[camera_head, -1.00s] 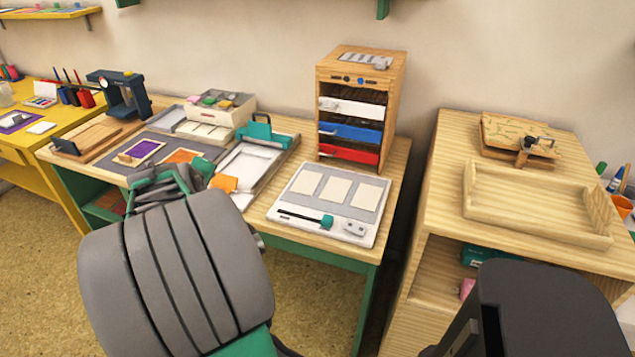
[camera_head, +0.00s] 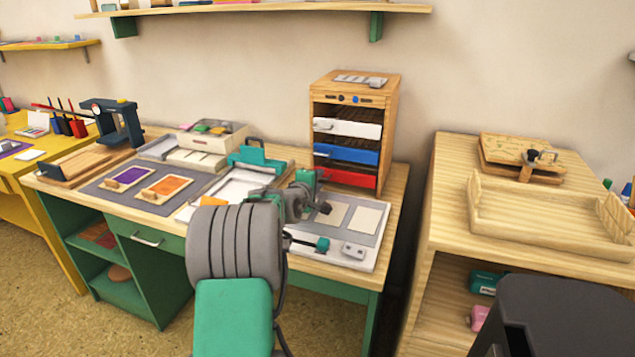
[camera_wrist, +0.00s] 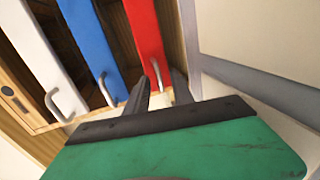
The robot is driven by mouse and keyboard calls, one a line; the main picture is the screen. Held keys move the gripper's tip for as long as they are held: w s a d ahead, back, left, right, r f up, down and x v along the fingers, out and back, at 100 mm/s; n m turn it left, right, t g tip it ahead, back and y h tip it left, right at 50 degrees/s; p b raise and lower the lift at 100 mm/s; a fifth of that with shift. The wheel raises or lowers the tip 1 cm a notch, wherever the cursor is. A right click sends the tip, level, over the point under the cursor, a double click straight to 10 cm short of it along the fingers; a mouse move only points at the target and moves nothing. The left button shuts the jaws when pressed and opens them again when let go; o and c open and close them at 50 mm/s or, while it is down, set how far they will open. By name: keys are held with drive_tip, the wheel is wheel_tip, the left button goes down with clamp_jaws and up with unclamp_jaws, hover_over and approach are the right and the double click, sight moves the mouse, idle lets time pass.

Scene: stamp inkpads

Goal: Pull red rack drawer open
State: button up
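The wooden rack (camera_head: 387,130) stands at the back right of the desk with white (camera_head: 348,127), blue (camera_head: 346,152) and red (camera_head: 350,178) drawers. The red drawer is lowest, and my arm partly covers its left end. In the wrist view the red drawer (camera_wrist: 143,30) runs down the picture, with its metal handle (camera_wrist: 156,74) at the lower end. My gripper (camera_wrist: 161,84) is open, its dark fingers apart on either side of the handle's line. The handle shows at the fingertips; I cannot tell whether they touch it. The red drawer looks closed.
A pale tray with cards (camera_head: 372,218) lies on the desk in front of the rack, under my gripper. A teal-ended tray (camera_head: 262,157) is left of it. A separate wooden cabinet (camera_head: 447,205) stands to the right, beyond a gap.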

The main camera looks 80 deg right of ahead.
drive_tip(key=shift+c, duration=0.3)
clamp_jaws()
idle(1.1)
